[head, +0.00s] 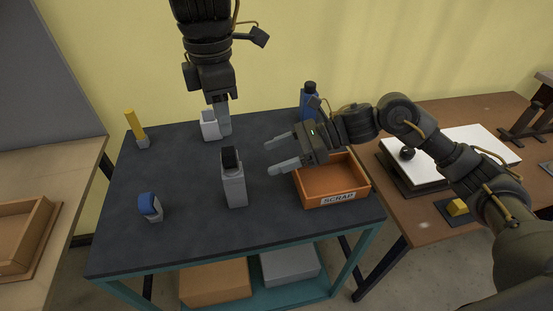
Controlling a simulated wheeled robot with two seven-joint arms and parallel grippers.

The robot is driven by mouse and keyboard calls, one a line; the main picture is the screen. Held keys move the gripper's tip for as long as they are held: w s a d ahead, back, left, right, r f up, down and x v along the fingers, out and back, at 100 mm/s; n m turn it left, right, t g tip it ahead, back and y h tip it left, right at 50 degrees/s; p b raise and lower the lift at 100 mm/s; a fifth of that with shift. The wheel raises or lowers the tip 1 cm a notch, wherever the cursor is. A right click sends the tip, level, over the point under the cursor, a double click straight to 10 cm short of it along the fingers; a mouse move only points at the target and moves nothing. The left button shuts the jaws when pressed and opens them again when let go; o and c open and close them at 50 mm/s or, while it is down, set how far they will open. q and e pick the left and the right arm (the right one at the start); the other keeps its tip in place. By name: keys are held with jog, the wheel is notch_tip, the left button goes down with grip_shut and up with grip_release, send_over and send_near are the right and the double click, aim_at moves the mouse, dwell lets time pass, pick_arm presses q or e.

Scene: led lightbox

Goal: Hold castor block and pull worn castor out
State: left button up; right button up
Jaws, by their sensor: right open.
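A tall grey block (234,190) stands upright near the middle of the dark table, with a black castor-like piece (231,159) set in its top. A blue-wheeled castor (149,206) stands on the table at the left front. My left gripper (223,128) points down from the top, beside a small whitish block (209,127) at the back. Its fingers are seen edge-on, so its opening is unclear. My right gripper (279,153) is open and empty, pointing left, to the right of the grey block and apart from it.
An orange bin labelled SCRAP (333,199) stands at the table's right, below my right gripper. A blue bottle (309,104) and a yellow-handled tool (135,125) stand at the back. The dark table (185,242) is clear around the front.

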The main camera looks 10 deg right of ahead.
aim_at(234, 180)
jog(key=shift+n+g, duration=0.4)
jog(key=shift+n, duration=0.4)
jog(key=x, duration=0.4)
jog(key=s+x, duration=0.1)
jog(key=x, duration=0.6)
jog(key=shift+s+a+f, duration=0.2)
jog(key=shift+f, duration=0.05)
jog(key=c, duration=1.3)
jog(key=o, duration=0.5)
jog(key=c, duration=0.4)
jog(key=shift+o, duration=0.2)
